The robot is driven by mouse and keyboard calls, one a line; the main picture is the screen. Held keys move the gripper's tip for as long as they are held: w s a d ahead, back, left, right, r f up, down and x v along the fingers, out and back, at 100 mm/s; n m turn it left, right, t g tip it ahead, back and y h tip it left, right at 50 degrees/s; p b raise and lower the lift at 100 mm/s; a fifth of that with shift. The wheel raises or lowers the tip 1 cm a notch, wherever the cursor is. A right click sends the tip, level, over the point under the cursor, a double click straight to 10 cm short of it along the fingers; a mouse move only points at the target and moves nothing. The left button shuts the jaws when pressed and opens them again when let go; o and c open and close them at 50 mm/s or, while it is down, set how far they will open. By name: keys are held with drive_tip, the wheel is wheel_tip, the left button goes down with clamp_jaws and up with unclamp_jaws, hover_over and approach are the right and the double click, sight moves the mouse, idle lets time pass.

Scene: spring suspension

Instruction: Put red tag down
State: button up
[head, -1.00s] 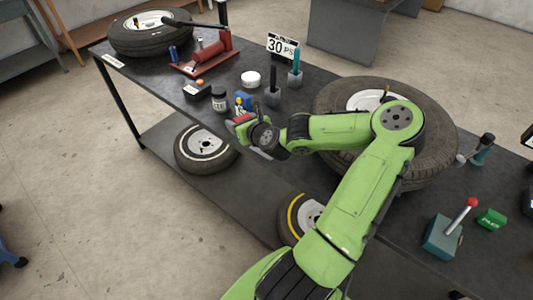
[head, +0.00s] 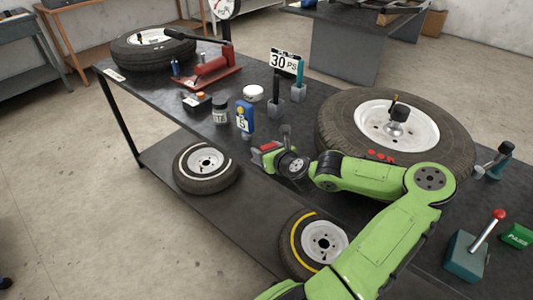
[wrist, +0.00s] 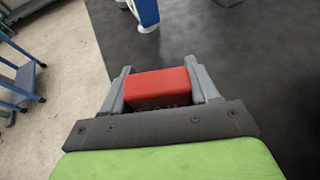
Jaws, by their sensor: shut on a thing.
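The red tag (head: 268,147) is a red block at the end of my arm in the head view. In the wrist view the red tag (wrist: 158,88) sits between both grey fingers, which press its sides. My gripper (head: 262,154) is shut on it near the front edge of the dark workbench (head: 296,132). In the wrist view my gripper (wrist: 160,70) has dark bench top ahead and to the right. The tag's underside is hidden, so I cannot tell its height above the bench.
A large tyre (head: 340,128) lies to the right. A 30 PSI sign (head: 285,62) stands behind. Bare bench lies between the device and the tyre.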

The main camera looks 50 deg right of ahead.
drive_tip(key=shift+f, duration=0.1)
drive_tip(key=o, duration=1)
drive_tip(key=shift+o, duration=0.2)
